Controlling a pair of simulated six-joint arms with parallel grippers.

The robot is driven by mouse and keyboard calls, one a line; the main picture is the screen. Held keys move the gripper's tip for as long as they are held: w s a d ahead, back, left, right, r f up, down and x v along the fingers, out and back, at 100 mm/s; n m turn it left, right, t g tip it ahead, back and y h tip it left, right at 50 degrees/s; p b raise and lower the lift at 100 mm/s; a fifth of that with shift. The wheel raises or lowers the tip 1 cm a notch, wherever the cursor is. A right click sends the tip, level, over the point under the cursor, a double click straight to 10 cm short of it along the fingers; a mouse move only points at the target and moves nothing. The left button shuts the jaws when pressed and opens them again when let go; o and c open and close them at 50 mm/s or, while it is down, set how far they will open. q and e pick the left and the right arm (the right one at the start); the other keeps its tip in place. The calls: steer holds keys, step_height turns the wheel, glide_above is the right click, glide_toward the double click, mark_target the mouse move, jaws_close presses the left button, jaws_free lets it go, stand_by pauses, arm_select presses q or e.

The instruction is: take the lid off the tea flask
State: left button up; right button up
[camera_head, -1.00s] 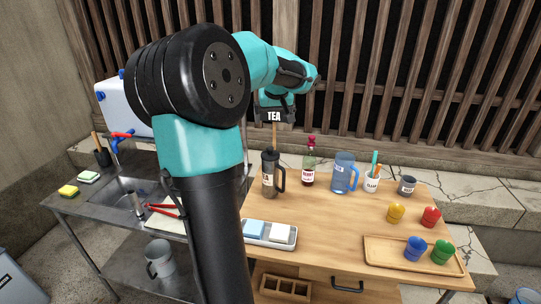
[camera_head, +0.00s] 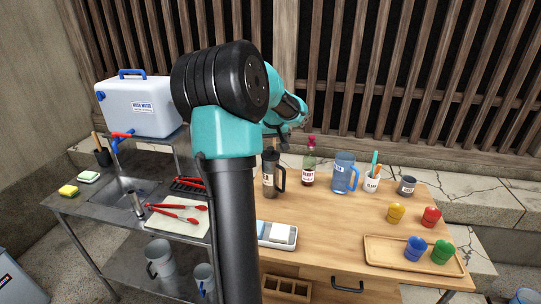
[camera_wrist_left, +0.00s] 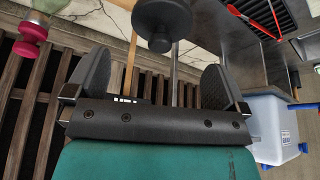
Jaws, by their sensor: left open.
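The tea flask (camera_head: 270,181) is a dark, upright flask with a black side handle, standing at the back left of the wooden table. Its top is close below my left gripper (camera_head: 283,138) in the head view, and the arm partly covers that area. In the left wrist view, a round black lid with a knob (camera_wrist_left: 160,27) shows ahead of my left gripper (camera_wrist_left: 154,78). The two fingers are open and apart, with nothing held between them. The lid appears to be on the flask. My right gripper is not in view.
A red-capped bottle (camera_head: 309,165) and a blue jug (camera_head: 343,173) stand to the flask's right. A pen cup (camera_head: 371,182) and a grey mug (camera_head: 407,185) are further right. A wooden tray (camera_head: 385,258) holds coloured cups. A sink (camera_head: 122,192) is left.

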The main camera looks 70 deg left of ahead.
mark_target(271, 148)
arm_select(q)
steer(key=shift+f, duration=0.1)
steer(key=shift+x, duration=2.65)
steer(key=c, duration=0.9)
